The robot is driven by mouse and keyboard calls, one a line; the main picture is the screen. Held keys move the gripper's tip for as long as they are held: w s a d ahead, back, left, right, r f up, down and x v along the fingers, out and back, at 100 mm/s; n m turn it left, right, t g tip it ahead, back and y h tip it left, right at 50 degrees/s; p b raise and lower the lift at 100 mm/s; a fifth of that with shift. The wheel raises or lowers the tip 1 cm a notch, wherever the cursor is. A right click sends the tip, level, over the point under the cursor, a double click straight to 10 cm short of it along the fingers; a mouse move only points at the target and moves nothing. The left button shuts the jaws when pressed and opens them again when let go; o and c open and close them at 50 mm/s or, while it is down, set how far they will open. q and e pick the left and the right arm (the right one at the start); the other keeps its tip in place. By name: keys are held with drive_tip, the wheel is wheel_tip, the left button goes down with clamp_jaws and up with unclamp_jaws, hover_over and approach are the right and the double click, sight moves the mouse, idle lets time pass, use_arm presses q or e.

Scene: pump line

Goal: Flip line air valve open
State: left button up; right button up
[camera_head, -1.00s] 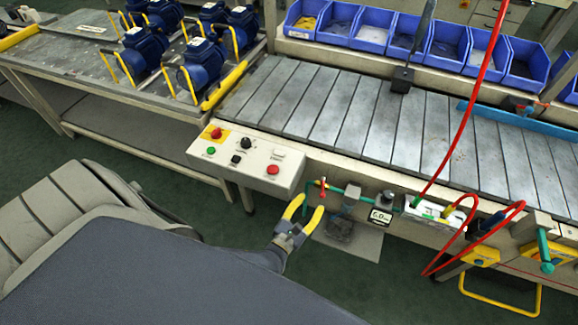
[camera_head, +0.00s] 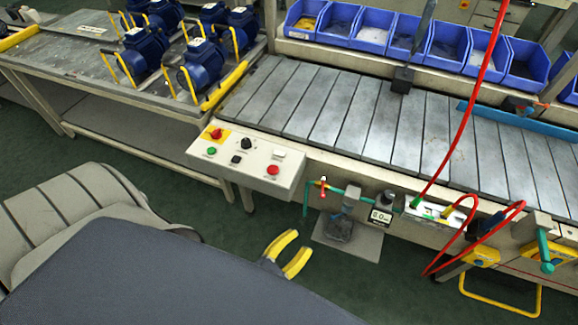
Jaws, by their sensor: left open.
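The line air valve (camera_head: 323,187) is a small fitting with a red handle on the green pipe at the front of the conveyor, just right of the control box. Its handle looks roughly upright, but it is too small to tell its exact setting. My left gripper (camera_head: 301,242) has yellow fingers and is open and empty. It is below and slightly left of the valve in the picture, apart from it, over the green floor. My right gripper is out of view.
A control box (camera_head: 247,161) with buttons juts out left of the valve. A small gauge display (camera_head: 381,217), red hoses (camera_head: 459,135) and a yellow frame (camera_head: 500,308) are to the right. A grey plate (camera_head: 348,239) lies on the floor below.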

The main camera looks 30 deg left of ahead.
use_arm(q)
wheel_tip(320, 180, down, 23)
drive_tip(key=s+m+g+h, duration=0.1)
drive_tip(key=m+g, duration=0.2)
drive_tip(key=m, duration=0.8)
drive_tip(key=s+a+m+g+h, duration=0.1)
drive_tip(key=m+g, duration=0.3)
drive_tip(key=m, duration=0.8)
drive_tip(key=shift+s+a+h, duration=0.2)
drive_tip(key=shift+s+h, duration=0.05)
drive_tip(key=shift+h, duration=0.25)
